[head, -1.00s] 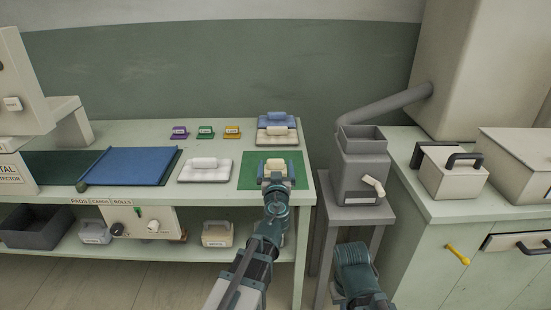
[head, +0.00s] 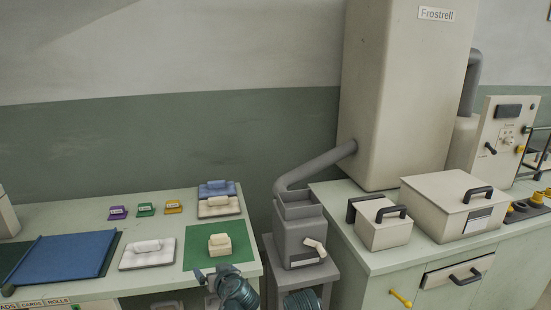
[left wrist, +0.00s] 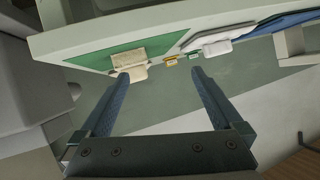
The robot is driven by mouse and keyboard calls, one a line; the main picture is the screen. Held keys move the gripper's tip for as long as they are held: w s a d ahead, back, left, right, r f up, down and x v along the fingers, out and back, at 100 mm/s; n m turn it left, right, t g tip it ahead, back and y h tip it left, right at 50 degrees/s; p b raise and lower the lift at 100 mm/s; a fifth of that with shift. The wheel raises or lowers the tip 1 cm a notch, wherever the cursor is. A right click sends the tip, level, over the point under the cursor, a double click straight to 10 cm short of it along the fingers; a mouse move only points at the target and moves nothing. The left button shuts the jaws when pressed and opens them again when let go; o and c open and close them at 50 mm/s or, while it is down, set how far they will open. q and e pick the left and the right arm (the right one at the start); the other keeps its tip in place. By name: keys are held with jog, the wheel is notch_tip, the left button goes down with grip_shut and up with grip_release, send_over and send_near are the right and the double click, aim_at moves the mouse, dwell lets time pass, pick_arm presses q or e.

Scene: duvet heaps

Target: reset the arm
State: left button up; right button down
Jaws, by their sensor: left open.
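My left gripper (head: 204,276) shows at the bottom of the head view, just in front of the bench's front edge, below the green mat (head: 195,255). In the left wrist view its two fingers (left wrist: 160,75) are wide apart with nothing between them. A cream block-shaped item (head: 220,244) sits on the green mat, beyond the gripper and apart from it. It also shows in the left wrist view (left wrist: 129,57), near one fingertip.
The pale bench (head: 70,210) holds a white pad (head: 147,260), a blue mat (head: 65,257), small purple, green and orange tags, and a stacked blue and cream pad. A grey hopper (head: 300,235) stands right of the bench. Lidded boxes (head: 455,215) sit on the right counter.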

pick_arm(q)
jog(key=s+d+m+g+h+p, duration=0.3)
jog(key=s+d+m+g+p, duration=0.1)
jog(key=s+d, duration=0.3)
jog(key=s+d+m+g+h+p, duration=0.3)
jog(key=s+d+g+p, duration=0.3)
jog(key=s, duration=0.6)
jog(key=shift+s+d+m+g, duration=0.15)
jog(key=shift+d+m+g, duration=0.45)
jog(key=shift+d, duration=0.15)
pick_arm(e)
notch_tip(320, 180, up, 12)
jog(key=shift+r, duration=0.25)
